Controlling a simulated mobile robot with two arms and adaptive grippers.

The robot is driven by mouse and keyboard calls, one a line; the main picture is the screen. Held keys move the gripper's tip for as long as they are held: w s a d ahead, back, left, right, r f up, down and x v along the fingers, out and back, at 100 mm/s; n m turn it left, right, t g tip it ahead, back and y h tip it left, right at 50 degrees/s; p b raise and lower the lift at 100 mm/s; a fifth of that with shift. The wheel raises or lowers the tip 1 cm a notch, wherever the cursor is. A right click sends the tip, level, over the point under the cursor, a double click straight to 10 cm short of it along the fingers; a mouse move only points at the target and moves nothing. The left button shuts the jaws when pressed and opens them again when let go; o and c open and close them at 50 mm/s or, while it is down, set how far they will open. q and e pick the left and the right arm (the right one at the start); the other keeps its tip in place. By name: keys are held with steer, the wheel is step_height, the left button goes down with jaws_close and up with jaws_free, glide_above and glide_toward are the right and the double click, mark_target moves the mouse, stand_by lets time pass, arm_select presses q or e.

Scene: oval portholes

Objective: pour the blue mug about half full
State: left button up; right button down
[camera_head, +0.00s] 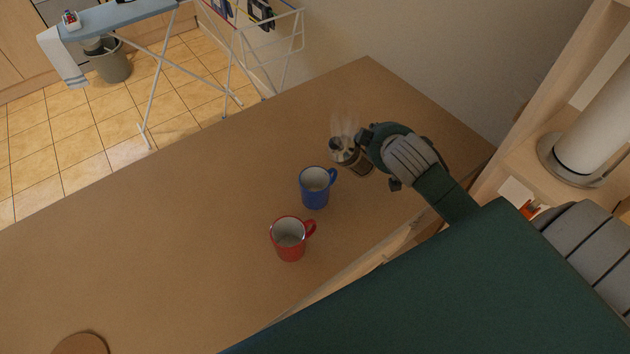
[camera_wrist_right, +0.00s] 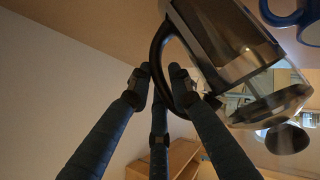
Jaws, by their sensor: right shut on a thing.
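The blue mug (camera_head: 315,190) stands upright on the brown table, its handle toward the upper right. Its pale inside shows, but I cannot tell any liquid level. The mug is partly seen in the right wrist view (camera_wrist_right: 284,14). My right gripper (camera_head: 366,142) is shut on the black handle of a shiny metal-and-glass pot (camera_head: 350,160), also large in the right wrist view (camera_wrist_right: 225,45). Steam rises by the pot. The pot is beside the blue mug, to its upper right; its exact tilt is unclear. My left gripper is out of view.
A red mug (camera_head: 289,239) stands below the blue mug, apart from it. A round brown disc (camera_head: 80,344) lies at the lower left of the table (camera_head: 150,260). The table's left part is mostly clear. A wooden shelf (camera_head: 515,165) stands at the right.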

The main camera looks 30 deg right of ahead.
steer(key=shift+w+a+r, duration=0.1)
steer(key=shift+a+r, duration=0.2)
steer(key=shift+r, duration=0.05)
steer(key=shift+f+h+b, duration=0.1)
steer(key=shift+h+b, duration=0.3)
steer(key=shift+b, duration=0.2)
steer(key=shift+a+r+n+t+h+b, duration=0.4)
steer(key=shift+a+n+h+b, duration=0.5)
steer(key=shift+b, duration=1.2)
steer(key=shift+d+r+h+b, duration=0.1)
steer(key=shift+d+h+b, duration=0.05)
steer(key=shift+h+b, duration=0.15)
steer(key=shift+r, duration=0.25)
steer(key=shift+a+r+n+t+h+b, duration=0.25)
steer(key=shift+a+r+n+h+b, duration=0.25)
steer(key=shift+r, duration=0.2)
steer(key=shift+a+r+n+t+h+b, duration=0.25)
steer(key=shift+a+r+n+h+b, duration=0.15)
steer(key=shift+a+r+h+b, duration=0.25)
steer(key=shift+d, duration=0.15)
